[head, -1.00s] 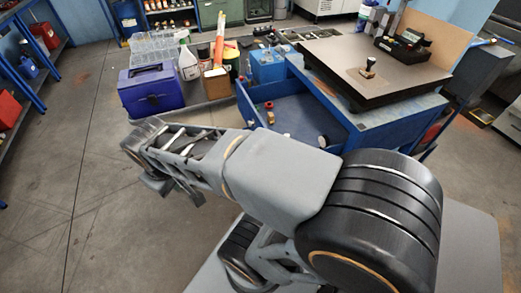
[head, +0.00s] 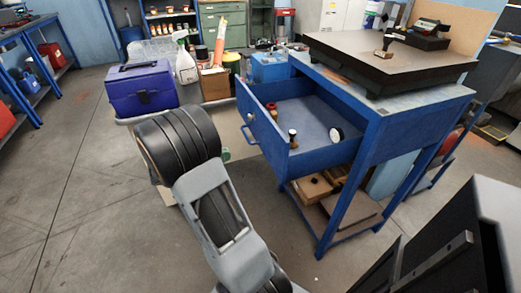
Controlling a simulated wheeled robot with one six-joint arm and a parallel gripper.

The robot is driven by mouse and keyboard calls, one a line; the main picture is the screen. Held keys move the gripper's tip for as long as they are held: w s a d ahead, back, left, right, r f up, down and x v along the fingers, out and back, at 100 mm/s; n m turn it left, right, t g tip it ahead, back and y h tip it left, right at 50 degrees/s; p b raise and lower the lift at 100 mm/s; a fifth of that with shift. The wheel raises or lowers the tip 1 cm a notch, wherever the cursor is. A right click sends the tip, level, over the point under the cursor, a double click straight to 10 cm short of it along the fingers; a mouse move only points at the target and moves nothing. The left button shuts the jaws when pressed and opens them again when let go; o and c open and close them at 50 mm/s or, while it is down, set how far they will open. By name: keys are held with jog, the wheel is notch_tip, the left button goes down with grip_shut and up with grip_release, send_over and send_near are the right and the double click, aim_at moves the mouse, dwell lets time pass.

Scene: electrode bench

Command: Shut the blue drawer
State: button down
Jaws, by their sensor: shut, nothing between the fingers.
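The blue drawer (head: 320,159) is open, pulled out to the left from the blue bench (head: 366,140). Inside lie a red item (head: 271,107), a small dark-topped brown item (head: 292,138) and a round white-and-black item (head: 336,134). My arm stands left of and below the drawer in the picture, with a visible gap to the handle. I cannot make out my gripper or its fingertips in the head view.
A dark plate (head: 390,62) with a stamp-like item (head: 384,47) tops the bench. A blue toolbox (head: 141,88), spray bottle (head: 185,62) and cardboard box (head: 215,84) stand behind the drawer. Boxes (head: 313,187) lie on the lower shelf. Open floor lies left.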

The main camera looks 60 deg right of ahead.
aim_at(267, 144)
jog(key=b+x, duration=0.2)
jog(key=x, duration=0.9)
jog(key=shift+s+d, duration=0.15)
jog(key=shift+s, duration=0.1)
jog(key=shift+s+d, duration=0.15)
jog(key=shift+d, duration=0.05)
jog(key=shift+d, duration=0.1)
